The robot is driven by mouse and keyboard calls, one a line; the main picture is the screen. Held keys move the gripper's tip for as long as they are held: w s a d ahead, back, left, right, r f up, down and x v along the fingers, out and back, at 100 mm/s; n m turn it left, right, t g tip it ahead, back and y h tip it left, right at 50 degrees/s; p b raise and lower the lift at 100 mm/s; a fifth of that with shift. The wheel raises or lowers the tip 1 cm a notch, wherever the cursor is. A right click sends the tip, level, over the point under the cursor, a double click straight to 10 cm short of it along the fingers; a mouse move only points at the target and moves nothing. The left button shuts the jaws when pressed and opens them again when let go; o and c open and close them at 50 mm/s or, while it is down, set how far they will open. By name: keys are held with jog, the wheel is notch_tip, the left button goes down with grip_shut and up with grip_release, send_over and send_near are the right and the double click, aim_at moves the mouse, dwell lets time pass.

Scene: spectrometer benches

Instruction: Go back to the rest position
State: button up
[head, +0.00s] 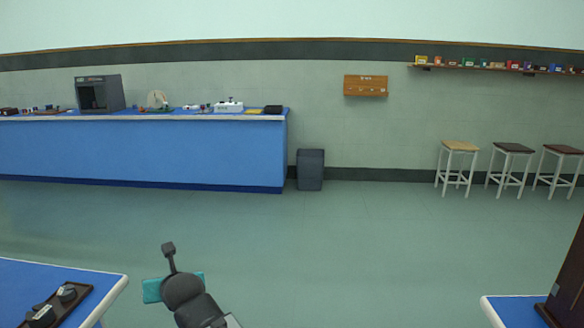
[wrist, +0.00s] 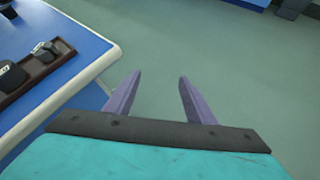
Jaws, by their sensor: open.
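My gripper shows in the wrist view (wrist: 160,98) with its two purple fingers spread apart. Nothing is between them, only green floor beyond. In the head view my arm is at the bottom middle, with the teal gripper body partly behind it; the fingers are hidden there. The gripper is over open floor, just right of the near-left blue bench (head: 75,278), which also shows in the wrist view (wrist: 85,70).
A dark tray (head: 72,308) with small dark items lies on the near-left bench. Another blue bench corner (head: 505,308) with a dark brown object (head: 570,275) is at right. A long blue bench (head: 140,155), a grey bin (head: 310,170) and stools (head: 460,150) stand far back. The middle floor is clear.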

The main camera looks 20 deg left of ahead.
jog(key=w+d+f+m+h+p, duration=0.2)
jog(key=w+d+f+m, duration=0.1)
jog(key=w+d+f, duration=0.6)
jog(key=w+d+f+m+h+p, duration=0.2)
jog(key=w+d+f+m+h, duration=0.15)
jog(key=d+f, duration=0.65)
jog(key=d+f+m+g+h+p, duration=0.1)
jog(key=d+f+m+g+p, duration=0.15)
jog(key=d+f, duration=0.65)
jog(key=d+f+m+g+h+p, duration=0.1)
jog(key=d+f+m+h, duration=0.2)
jog(key=d, duration=1.2)
jog(key=s+d+f+m+g+p, duration=0.2)
jog(key=s+d+f+m, duration=0.35)
jog(key=d, duration=0.35)
jog(key=s+d+f+m+g+p, duration=0.1)
jog(key=s+d+f+m+g, duration=0.1)
jog(key=s+d+f+m, duration=0.4)
jog(key=s+d+m+g+p, duration=0.1)
jog(key=s+d+m+g, duration=0.1)
jog(key=s+m, duration=0.8)
jog(key=s+d+m+g+p, duration=0.1)
jog(key=s+d+m+g, duration=0.2)
jog(key=s+m, duration=0.7)
jog(key=shift+s+d+f, duration=0.15)
jog(key=shift+d+f, duration=0.3)
jog(key=shift+d, duration=0.6)
jog(key=shift+m+y, duration=0.25)
jog(key=shift+c, duration=0.3)
